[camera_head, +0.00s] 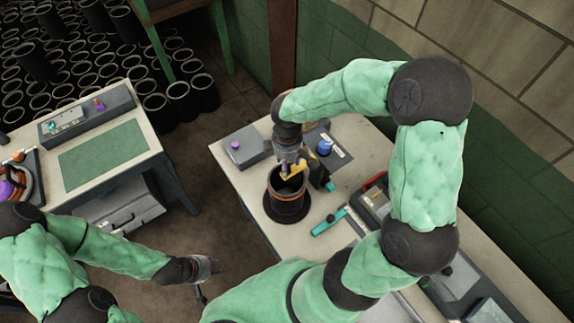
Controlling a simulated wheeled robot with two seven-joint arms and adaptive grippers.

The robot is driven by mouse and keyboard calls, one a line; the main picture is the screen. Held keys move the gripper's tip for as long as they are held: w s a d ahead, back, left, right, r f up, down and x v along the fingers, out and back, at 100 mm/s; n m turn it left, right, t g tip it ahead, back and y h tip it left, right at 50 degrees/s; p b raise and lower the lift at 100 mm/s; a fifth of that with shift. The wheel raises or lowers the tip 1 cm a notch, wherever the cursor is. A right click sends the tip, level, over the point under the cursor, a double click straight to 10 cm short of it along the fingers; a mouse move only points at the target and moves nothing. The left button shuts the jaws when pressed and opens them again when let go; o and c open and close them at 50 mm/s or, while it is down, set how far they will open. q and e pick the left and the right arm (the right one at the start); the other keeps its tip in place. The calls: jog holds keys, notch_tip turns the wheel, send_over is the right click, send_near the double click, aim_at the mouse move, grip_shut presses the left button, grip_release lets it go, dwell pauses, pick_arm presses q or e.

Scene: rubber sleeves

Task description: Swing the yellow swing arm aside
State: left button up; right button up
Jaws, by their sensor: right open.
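The yellow swing arm (294,170) shows at the top of a dark cylindrical fixture with an orange band (287,196) on the right-hand table. My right gripper (289,159) is directly above and beside the swing arm, pointing down. Its jaws are open, and it hides part of the swing arm. I cannot tell whether the fingers touch it. My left gripper (205,271) is low over the floor between the tables, far from the fixture. Its fingers are too small to read.
The right table (232,176) also holds a grey box with a purple knob (246,146), a blue knob (324,147) and a teal-handled tool (329,222). The left table has a green mat (103,155). Many black sleeves (155,102) stand at the back left. A brick wall is on the right.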

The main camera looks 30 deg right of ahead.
jog(key=shift+f, duration=1)
grip_shut()
